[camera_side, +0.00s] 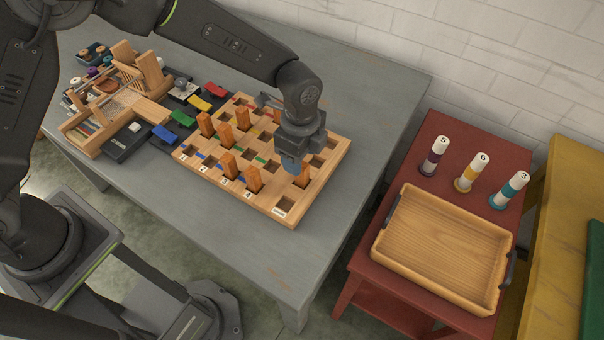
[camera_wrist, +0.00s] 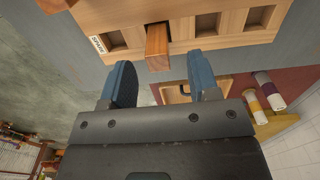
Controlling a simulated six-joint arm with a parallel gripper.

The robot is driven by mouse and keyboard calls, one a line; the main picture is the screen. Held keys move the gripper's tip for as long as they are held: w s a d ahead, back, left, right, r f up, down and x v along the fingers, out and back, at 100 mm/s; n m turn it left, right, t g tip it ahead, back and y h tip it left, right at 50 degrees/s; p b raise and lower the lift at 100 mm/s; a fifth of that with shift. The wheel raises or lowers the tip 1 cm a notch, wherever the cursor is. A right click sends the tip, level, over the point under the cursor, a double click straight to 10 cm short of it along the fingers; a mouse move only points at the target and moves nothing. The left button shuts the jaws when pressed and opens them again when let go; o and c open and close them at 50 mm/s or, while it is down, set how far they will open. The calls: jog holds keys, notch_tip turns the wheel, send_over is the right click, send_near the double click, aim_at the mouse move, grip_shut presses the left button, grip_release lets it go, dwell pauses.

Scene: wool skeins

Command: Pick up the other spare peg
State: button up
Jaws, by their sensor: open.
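An orange wooden peg (camera_side: 303,178) stands in the right-hand row of the wooden peg board (camera_side: 275,212), the row with a small white label at its near end. In the wrist view the same peg (camera_wrist: 157,46) rises from its hole, just beyond the gap between the fingertips. My gripper (camera_side: 292,164) is open with blue fingertips, beside and partly in front of that peg in the side view. In the wrist view my gripper (camera_wrist: 163,75) has nothing between its fingers. Other holes in that row look empty.
Several orange pegs (camera_side: 228,163) stand elsewhere on the board. Coloured skeins (camera_side: 182,119) and a small wooden loom (camera_side: 125,100) lie left of it. A red table (camera_side: 357,262) holds a wooden tray (camera_side: 440,245) and three numbered spools (camera_side: 471,173).

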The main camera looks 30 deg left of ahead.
jog(key=f, duration=0.5)
jog(key=shift+s+d+f, duration=0.15)
jog(key=shift+d+f, duration=0.1)
jog(key=shift+f, duration=0.05)
jog(key=c, duration=1)
jog(key=shift+r, duration=0.1)
notch_tip(320, 180, up, 4)
jog(key=shift+w+a+r, duration=0.15)
jog(key=shift+a+r, duration=2.8)
jog(key=shift+r, duration=0.05)
jog(key=shift+w+a+r, duration=0.1)
jog(key=shift+a+r, duration=2.8)
jog(key=shift+r, duration=0.05)
